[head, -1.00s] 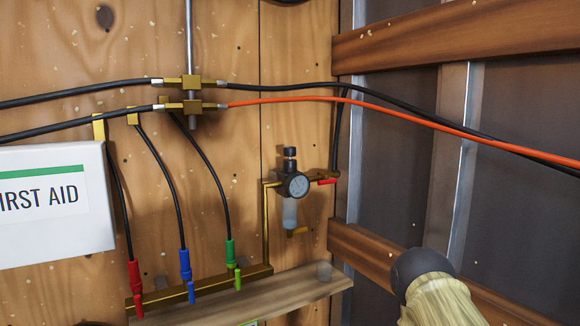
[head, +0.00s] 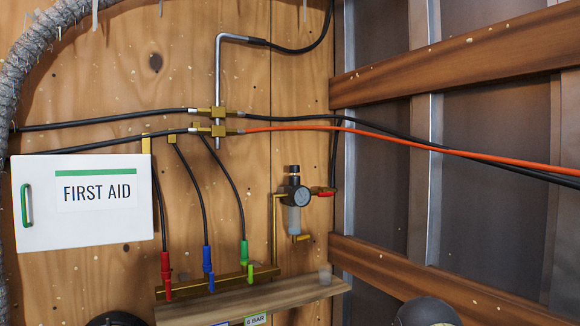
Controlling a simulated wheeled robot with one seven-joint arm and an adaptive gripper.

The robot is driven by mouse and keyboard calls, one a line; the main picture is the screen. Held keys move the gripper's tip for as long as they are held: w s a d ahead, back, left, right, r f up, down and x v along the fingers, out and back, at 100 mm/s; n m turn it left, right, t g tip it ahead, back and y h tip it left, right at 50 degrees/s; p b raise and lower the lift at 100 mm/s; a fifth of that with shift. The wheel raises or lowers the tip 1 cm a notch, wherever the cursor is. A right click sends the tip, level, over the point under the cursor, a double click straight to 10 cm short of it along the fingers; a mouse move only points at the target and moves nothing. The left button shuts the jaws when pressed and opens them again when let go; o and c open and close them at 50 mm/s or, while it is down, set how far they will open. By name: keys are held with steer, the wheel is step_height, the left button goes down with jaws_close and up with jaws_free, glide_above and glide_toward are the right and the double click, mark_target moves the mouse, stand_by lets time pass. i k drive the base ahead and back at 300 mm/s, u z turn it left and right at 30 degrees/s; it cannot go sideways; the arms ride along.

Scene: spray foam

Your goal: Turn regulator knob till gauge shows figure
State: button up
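The regulator hangs on the plywood wall right of centre in the head view. Its black knob (head: 295,171) stands upright on top. Its round gauge (head: 302,197) faces me, but the needle and figures are too small to read. A clear bowl (head: 294,221) hangs below, with a small brass fitting under it. My gripper is not seen in this view, and nothing touches the knob.
Below the regulator are a wooden shelf (head: 250,302) and a brass manifold (head: 225,283) with red, blue and green couplings. A first aid box (head: 83,198) is at left. Black hoses and an orange hose (head: 400,140) cross above. Dark rounded shapes (head: 427,311) intrude at the bottom edge.

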mark_target(295, 169)
steer(key=u, duration=0.5)
steer(key=i, duration=1)
steer(key=z, duration=0.15)
